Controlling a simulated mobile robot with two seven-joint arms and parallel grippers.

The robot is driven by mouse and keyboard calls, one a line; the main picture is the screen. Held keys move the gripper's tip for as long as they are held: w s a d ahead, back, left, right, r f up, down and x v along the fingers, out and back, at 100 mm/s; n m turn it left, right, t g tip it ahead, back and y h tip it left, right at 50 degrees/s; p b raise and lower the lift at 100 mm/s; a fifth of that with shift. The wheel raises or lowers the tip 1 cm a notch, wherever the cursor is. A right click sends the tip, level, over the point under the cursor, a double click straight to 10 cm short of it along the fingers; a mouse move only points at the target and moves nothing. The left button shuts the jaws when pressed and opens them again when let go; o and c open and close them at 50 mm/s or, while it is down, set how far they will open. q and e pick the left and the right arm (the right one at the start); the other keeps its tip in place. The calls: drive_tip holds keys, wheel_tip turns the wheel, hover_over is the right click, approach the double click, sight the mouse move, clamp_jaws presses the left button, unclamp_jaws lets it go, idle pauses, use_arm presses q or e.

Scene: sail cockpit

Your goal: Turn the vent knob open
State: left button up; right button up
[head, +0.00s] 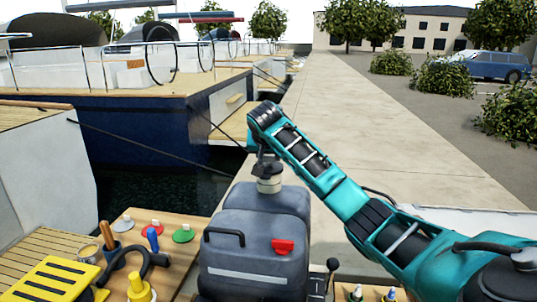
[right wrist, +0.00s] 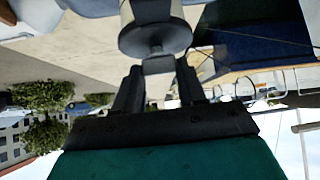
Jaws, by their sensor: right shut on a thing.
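A dark grey tank (head: 257,240) stands in the lower middle of the head view, with a pale round cap (head: 269,184) on top. My right gripper (head: 267,168) reaches down to this cap from above. In the right wrist view the cap shows as a grey disc (right wrist: 155,40). A small vent knob (right wrist: 157,66) stands out from it between my fingertips. The right gripper is shut on the knob. How far the knob is turned cannot be told. My left gripper is not in view.
A red part (head: 282,246) and a black handle (head: 224,237) are on the tank. A wooden board (head: 185,222) with coloured discs and tools lies to its left. A yellow slatted piece (head: 52,280) is at lower left. A dark lever (head: 331,275) stands close to the tank's right.

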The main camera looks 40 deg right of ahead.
drive_tip(key=n+y, duration=0.1)
drive_tip(key=n+t+y, duration=0.1)
drive_tip(key=n, duration=0.2)
drive_tip(key=shift+s+d+t+y, duration=0.15)
drive_tip(key=shift+d+t+y, duration=0.1)
drive_tip(key=shift+t+y, duration=0.15)
drive_tip(key=n+y, duration=0.2)
drive_tip(key=n, duration=0.1)
drive_tip(key=n+y, duration=0.1)
drive_tip(key=shift+d+n+t, duration=0.25)
drive_tip(key=shift+n+t, duration=0.15)
drive_tip(key=n+y, duration=0.4)
drive_tip(key=shift+d+g, duration=0.15)
drive_tip(key=shift+g, duration=0.15)
drive_tip(key=shift+d+n+g+y, duration=0.1)
drive_tip(key=shift+n+g+y, duration=0.7)
drive_tip(key=shift+n, duration=0.9)
drive_tip(key=shift+n+y, duration=0.4)
drive_tip(key=o, duration=1.1)
drive_tip(key=shift+c, duration=0.2)
drive_tip(key=v, duration=1.2)
drive_tip(key=shift+s+d+r, duration=0.15)
drive_tip(key=shift+s+r, duration=0.1)
drive_tip(key=shift+r, duration=0.05)
